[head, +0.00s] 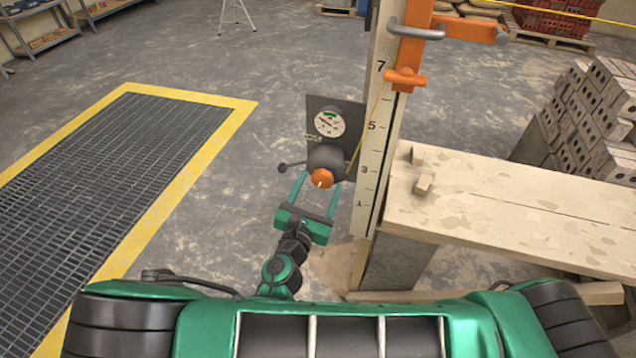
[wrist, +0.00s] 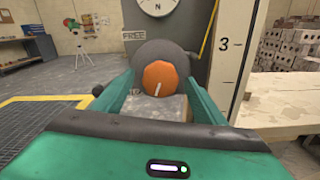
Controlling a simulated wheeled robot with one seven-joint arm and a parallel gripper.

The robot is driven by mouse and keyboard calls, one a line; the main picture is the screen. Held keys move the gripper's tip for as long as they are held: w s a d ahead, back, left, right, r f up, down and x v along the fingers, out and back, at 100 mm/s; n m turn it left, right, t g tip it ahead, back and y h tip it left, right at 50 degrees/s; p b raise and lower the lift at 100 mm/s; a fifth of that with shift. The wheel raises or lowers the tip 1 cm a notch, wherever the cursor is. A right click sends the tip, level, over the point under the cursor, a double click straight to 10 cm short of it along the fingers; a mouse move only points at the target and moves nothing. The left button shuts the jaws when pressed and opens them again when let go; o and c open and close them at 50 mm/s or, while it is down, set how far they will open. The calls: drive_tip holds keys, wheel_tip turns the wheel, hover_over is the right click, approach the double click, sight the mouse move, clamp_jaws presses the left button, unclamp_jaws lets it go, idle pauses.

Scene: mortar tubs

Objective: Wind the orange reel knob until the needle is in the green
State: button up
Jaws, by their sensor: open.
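The orange reel knob (head: 322,178), with a white mark on its face, sits on the front of a dark round reel (head: 326,157). In the wrist view the knob (wrist: 160,76) is in the middle, its mark close to upright. My green gripper (head: 320,181) is open, its two fingers on either side of the knob; I cannot tell whether they touch it. A white round gauge (head: 329,122) with a green band near its top is on the dark plate above. Its needle is too small to read surely.
A dark lever (head: 290,165) sticks out left of the reel, near a FREE label (wrist: 133,36). A numbered white post (head: 377,140) with an orange clamp (head: 406,78) and a yellow line stands right. A plank bench (head: 520,220) extends right. Floor left is clear to a grate (head: 80,170).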

drive_tip(key=shift+w+d, duration=0.25)
drive_tip(key=shift+w, duration=0.35)
drive_tip(key=c, duration=1)
drive_tip(key=shift+c, duration=0.2)
drive_tip(key=shift+a, duration=0.1)
drive_tip(key=m, duration=0.5)
drive_tip(key=shift+m, duration=0.4)
drive_tip(key=m, duration=0.6)
drive_tip(key=shift+s+f, duration=0.1)
drive_tip(key=shift+f, duration=0.05)
